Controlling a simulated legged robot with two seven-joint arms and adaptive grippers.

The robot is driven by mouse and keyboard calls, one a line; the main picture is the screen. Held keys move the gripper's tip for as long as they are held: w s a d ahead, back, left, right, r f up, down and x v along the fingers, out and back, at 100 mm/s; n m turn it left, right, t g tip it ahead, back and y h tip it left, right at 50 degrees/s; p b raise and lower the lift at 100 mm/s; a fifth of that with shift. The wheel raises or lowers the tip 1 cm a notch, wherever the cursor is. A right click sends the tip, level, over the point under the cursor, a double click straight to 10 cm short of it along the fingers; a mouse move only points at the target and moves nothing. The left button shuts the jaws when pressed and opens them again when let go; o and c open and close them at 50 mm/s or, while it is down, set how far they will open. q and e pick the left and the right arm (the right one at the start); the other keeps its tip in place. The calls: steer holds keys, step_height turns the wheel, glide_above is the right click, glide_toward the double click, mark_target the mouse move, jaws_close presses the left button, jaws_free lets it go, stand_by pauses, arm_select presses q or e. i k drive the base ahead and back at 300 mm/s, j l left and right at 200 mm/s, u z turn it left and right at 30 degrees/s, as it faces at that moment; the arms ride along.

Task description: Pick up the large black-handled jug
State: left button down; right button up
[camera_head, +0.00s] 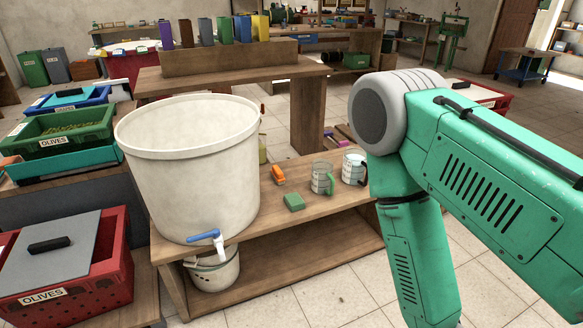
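A clear measuring jug (352,168) stands upright on the wooden bench at the right, close beside my green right arm. Its handle looks dark, but it is small and partly lost against the arm. A second clear jug with a green handle (321,178) stands just left of it. My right arm comes in from the right and bends down in front of the bench's right end; its gripper is below the picture. My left arm and gripper do not show.
A large white tub (190,165) with a blue tap fills the bench's left part. A green block (294,202) and an orange item (278,174) lie between tub and jugs. The wooden bench (262,222) has a lower shelf holding a white bucket (214,270). Olive crates (115,262) stand left.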

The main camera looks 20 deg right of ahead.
mark_target(355, 165)
steer(key=i+l, duration=0.2)
steer(key=l, duration=0.15)
steer(key=i+l+u, duration=0.15)
steer(key=l, duration=0.2)
steer(key=i+l, duration=0.25)
steer(key=i+l+u, duration=0.15)
steer(key=l, duration=0.3)
steer(key=i+l, duration=0.2)
steer(key=l, duration=0.2)
steer(key=i+l+u, duration=0.1)
steer(key=l, duration=0.25)
steer(key=i+l+u, duration=0.1)
steer(key=l, duration=0.3)
steer(key=i+l, duration=0.25)
steer(key=l, duration=0.2)
steer(key=j+u, duration=0.05)
